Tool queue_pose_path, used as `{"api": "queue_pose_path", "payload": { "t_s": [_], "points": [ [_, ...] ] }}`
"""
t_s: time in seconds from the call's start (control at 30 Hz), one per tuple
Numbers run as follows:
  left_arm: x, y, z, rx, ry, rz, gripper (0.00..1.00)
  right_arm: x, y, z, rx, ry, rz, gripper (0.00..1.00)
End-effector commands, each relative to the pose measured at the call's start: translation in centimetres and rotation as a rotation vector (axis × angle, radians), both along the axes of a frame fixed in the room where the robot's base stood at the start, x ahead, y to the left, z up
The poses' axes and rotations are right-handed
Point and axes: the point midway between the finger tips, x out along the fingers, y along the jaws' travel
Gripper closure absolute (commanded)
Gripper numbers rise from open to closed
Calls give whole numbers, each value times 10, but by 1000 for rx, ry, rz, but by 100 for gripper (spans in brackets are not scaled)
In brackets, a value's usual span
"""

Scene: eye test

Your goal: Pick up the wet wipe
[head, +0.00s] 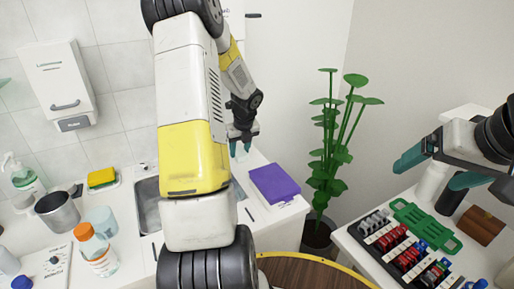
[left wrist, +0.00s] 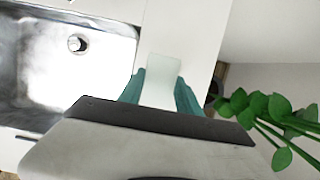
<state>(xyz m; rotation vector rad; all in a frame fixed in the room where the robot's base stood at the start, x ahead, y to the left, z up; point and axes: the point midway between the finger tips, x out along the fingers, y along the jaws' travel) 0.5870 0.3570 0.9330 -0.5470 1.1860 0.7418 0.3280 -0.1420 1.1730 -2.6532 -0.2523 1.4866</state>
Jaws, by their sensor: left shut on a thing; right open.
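In the left wrist view, the wet wipe (left wrist: 164,72) is a pale, flat piece between the two teal fingertips of my left gripper (left wrist: 160,86). The gripper is shut on it, above a white counter beside the sink.
A purple box (head: 274,184) lies on the counter, right of the sink (head: 147,205). A tall plant (head: 330,150) stands between counter and rack table. A green rack (head: 425,225) and several small tubes are at right. An orange-capped bottle (head: 97,252) and metal cup (head: 58,212) are left.

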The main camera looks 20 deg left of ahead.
Motion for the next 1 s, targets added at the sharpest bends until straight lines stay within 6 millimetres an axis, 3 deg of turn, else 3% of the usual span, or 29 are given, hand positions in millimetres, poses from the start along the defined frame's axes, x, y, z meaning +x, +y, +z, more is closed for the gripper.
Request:
{"api": "queue_pose_path", "payload": {
  "t_s": [0.6, 0.8, 1.0],
  "points": [
    [-149, 35, -1, 0, 1, 3, 97, 0, 0, 0, 0, 0, 0, 12],
    [-170, 41, -1, 1, 1, -1, 97, 0, 0, 0, 0, 0, 0, 12],
    [-176, 42, -1, 0, 0, 0, 97, 0, 0, 0, 0, 0, 0, 12]
  ]
}}
